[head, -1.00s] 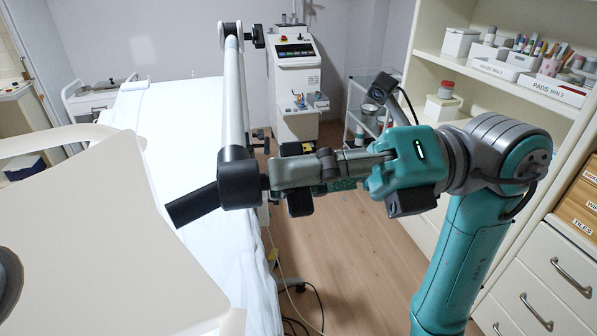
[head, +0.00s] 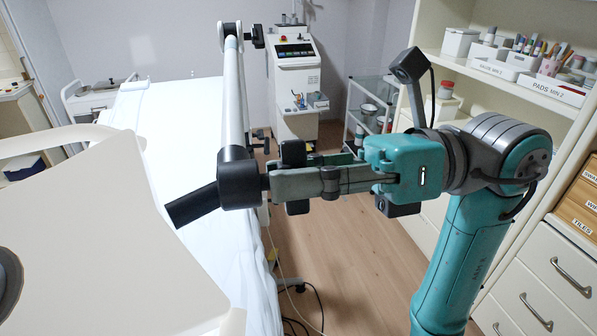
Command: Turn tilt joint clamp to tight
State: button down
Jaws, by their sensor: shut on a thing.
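The tilt joint (head: 238,183) is a black block at the lower end of a long white arm, with a black tube slanting down to the left. Its clamp (head: 264,182) is on the block's right side, and only a small dark part shows. My gripper (head: 276,184) reaches in from the right, level with the joint, and is shut on the clamp. The grey fingers and black finger parts hide most of the clamp, so its exact turn cannot be read.
A white-covered couch (head: 185,130) lies behind and below the joint. A large cream panel (head: 90,215) fills the left foreground. A wheeled machine (head: 297,80) and a trolley (head: 352,105) stand behind. Shelves (head: 480,75) and drawers are close on the right. Some floor is clear in the middle.

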dwell(0.4)
jog(key=c, duration=1)
grip_release()
jog(key=shift+d, duration=0.1)
jog(key=v, duration=1.2)
